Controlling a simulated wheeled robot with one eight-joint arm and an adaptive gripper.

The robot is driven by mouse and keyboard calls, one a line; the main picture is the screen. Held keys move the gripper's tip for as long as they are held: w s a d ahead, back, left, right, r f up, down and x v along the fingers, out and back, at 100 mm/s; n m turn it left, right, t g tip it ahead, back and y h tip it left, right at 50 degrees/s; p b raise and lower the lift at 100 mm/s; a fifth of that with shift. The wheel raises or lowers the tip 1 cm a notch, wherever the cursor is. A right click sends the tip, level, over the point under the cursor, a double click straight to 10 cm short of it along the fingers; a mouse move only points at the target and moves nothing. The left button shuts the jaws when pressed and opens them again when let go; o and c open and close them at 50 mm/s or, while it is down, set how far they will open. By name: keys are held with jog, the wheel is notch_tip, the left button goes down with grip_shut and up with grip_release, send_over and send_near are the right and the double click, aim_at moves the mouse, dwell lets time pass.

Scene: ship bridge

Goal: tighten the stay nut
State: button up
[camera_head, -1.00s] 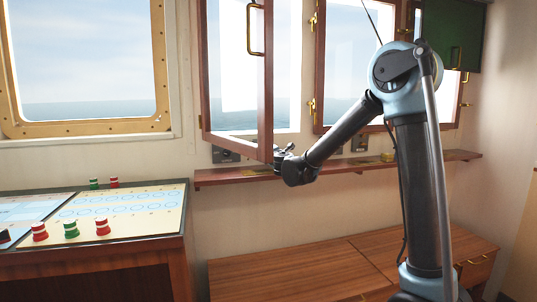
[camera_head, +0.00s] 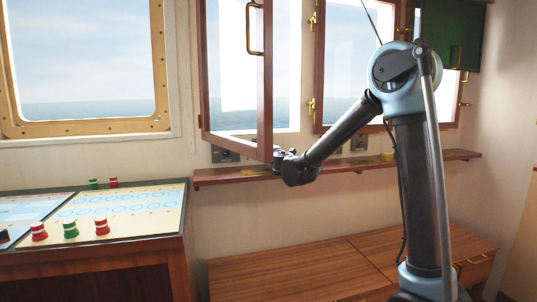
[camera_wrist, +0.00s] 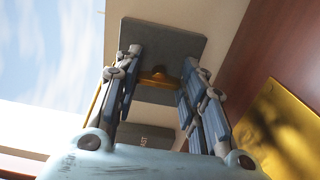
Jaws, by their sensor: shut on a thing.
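The stay nut appears as a small brass-coloured piece (camera_wrist: 158,77) in the wrist view, in front of a grey plate (camera_wrist: 165,42). My gripper (camera_wrist: 161,72) has one finger on each side of it and is shut on it. The fingers hide its sides. In the head view my gripper (camera_head: 281,154) is at the lower corner of the open wooden window frame (camera_head: 268,80), just above the shelf. The nut itself is too small and hidden to make out there.
A wooden shelf (camera_head: 430,158) runs along the wall below the windows. A brass plate (camera_wrist: 285,125) lies close on the right in the wrist view. A control console (camera_head: 120,212) stands at left, and a low wooden cabinet (camera_head: 290,275) is below my arm.

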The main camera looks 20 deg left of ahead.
jog(key=o, duration=0.9)
jog(key=shift+f, duration=0.1)
jog(key=shift+o, duration=0.8)
jog(key=shift+s, duration=0.1)
jog(key=v, duration=1.1)
jog(key=shift+s+d, duration=0.25)
jog(key=shift+d, duration=0.1)
